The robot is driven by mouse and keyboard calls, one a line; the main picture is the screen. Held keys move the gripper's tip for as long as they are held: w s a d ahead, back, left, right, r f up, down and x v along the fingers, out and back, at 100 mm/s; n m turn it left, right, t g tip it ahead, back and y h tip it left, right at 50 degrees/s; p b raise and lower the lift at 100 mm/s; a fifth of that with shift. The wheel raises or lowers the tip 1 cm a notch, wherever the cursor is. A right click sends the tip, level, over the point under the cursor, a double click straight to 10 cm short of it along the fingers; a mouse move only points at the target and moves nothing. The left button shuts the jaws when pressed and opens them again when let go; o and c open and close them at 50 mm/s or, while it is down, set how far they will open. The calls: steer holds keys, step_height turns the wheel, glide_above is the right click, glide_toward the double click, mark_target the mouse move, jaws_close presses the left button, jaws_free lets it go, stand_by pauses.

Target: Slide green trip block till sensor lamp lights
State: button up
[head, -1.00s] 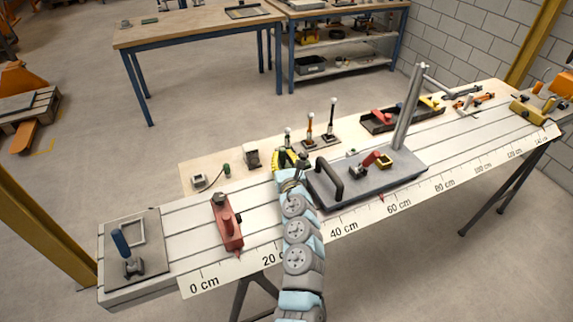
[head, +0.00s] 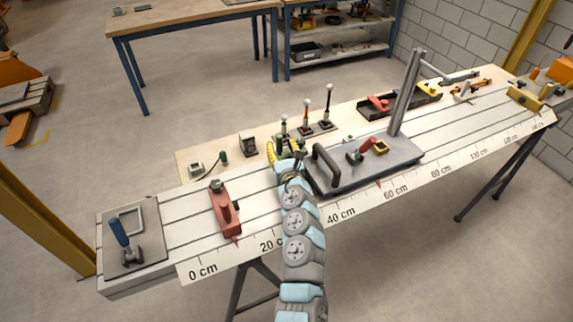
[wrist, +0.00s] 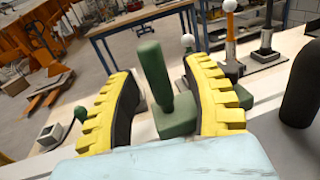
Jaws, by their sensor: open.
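The green trip block (wrist: 178,118) with its upright green handle (wrist: 155,75) stands between the two yellow-padded fingers of my gripper (wrist: 165,100) in the wrist view. The gripper is open, with a finger on each side of the handle and a visible gap on the left. In the head view my gripper (head: 284,150) is at the back of the rail table, and it and my arm largely hide the block. A small pale box (head: 196,168) with a cable and a green stub (head: 223,158) stands to the left. I cannot make out a lit lamp.
Upright levers with an orange part (head: 306,105) and a dark stem (head: 328,103) stand right of my gripper. A grey plate (head: 350,178) with a black handle (head: 327,168) is close on the right. A red block (head: 225,210) sits left, with bare slotted table between.

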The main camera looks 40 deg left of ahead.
mark_target(281, 147)
steer(key=shift+v, duration=3.15)
steer(key=shift+s+d, duration=0.5)
steer(key=shift+s, duration=0.05)
steer(key=shift+v, duration=1.15)
steer(key=shift+d, duration=0.25)
